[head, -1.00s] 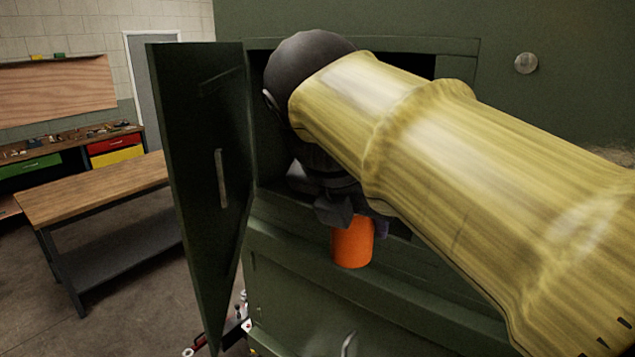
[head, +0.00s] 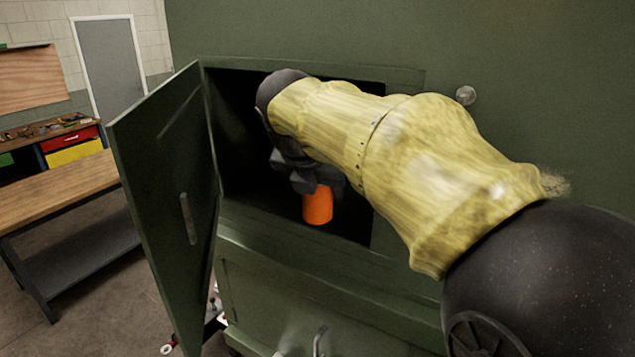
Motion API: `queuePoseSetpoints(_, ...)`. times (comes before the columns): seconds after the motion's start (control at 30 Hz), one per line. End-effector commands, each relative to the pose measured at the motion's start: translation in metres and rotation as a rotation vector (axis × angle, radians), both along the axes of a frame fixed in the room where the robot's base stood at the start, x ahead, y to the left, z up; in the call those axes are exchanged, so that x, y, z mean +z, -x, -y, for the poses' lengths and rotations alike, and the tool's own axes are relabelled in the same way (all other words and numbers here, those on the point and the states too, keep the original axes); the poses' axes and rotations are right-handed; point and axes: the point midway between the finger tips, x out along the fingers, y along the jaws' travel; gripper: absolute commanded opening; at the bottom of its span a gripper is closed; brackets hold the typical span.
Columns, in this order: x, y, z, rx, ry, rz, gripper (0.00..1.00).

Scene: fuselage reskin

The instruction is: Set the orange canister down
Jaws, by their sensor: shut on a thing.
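The orange canister (head: 317,208) hangs upright below my gripper (head: 316,186), in front of or inside the dark opening of the green cabinet (head: 290,258). My gripper is shut on its upper part, and the fingers hide the canister's top. The canister's lower end shows just above the opening's lower edge in the picture. I cannot tell whether it touches the cabinet floor. My yellow-sleeved arm crosses the right part of the opening and hides some of it.
The cabinet door (head: 165,215) stands open to the left of the opening. A wooden workbench (head: 60,188) stands farther left. A round knob (head: 466,95) is on the green wall at right. A handle (head: 319,342) shows below the opening.

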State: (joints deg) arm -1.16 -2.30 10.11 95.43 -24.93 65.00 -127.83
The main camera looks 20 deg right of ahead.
Motion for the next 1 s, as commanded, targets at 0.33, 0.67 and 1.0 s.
queuePoseSetpoints(0.33, -0.005, -0.036, 0.012, -0.001, 0.001, -0.004, 0.24)
queuePoseSetpoints(0.67, -0.015, -0.036, 0.011, 0.0, 0.001, 0.001, 0.24)
queuePoseSetpoints(1.0, -0.017, -0.036, 0.011, -0.001, 0.0, -0.001, 0.72)
